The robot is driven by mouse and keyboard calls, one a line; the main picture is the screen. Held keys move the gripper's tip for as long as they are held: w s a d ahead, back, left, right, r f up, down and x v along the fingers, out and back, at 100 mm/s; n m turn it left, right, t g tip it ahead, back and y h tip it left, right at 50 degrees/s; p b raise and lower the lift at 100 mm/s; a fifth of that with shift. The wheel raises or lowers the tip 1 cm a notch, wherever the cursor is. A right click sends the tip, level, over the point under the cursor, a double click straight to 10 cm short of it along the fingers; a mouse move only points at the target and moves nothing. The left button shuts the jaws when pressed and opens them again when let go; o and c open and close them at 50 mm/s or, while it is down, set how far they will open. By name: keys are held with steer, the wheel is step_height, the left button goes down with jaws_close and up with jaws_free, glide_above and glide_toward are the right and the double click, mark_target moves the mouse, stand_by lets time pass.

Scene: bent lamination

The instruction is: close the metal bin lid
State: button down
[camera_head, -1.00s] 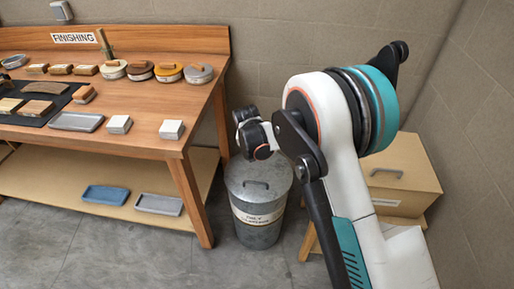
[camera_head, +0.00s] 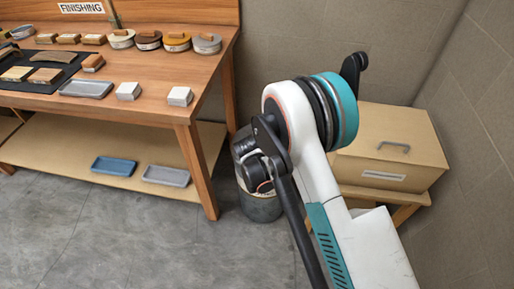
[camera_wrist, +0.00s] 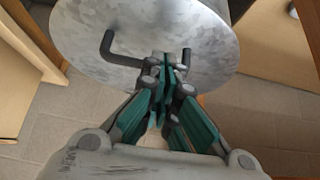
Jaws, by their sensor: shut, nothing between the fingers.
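The metal bin (camera_head: 262,207) stands on the floor beside the bench's right front leg. My arm hides most of its upper part in the head view. The round grey lid (camera_wrist: 195,28) fills the top of the wrist view, with a dark bar handle (camera_wrist: 118,55) on it. My gripper (camera_wrist: 168,65) is shut and empty, with its fingertips in front of the lid by the handle's right part. I cannot tell whether the fingertips touch the lid or handle. Whether the lid sits flush on the bin is hidden.
A wooden bench (camera_head: 150,110) with several tins, blocks and trays stands at the left. Its lower shelf (camera_head: 60,155) holds two shallow trays. A tan box (camera_head: 395,150) on a wooden stand is at the right, close to my arm. The grey floor in front is clear.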

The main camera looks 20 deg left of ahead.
steer(key=shift+s+f, duration=0.1)
steer(key=shift+f, duration=0.25)
stand_by(0.3)
steer(key=v, duration=1.2)
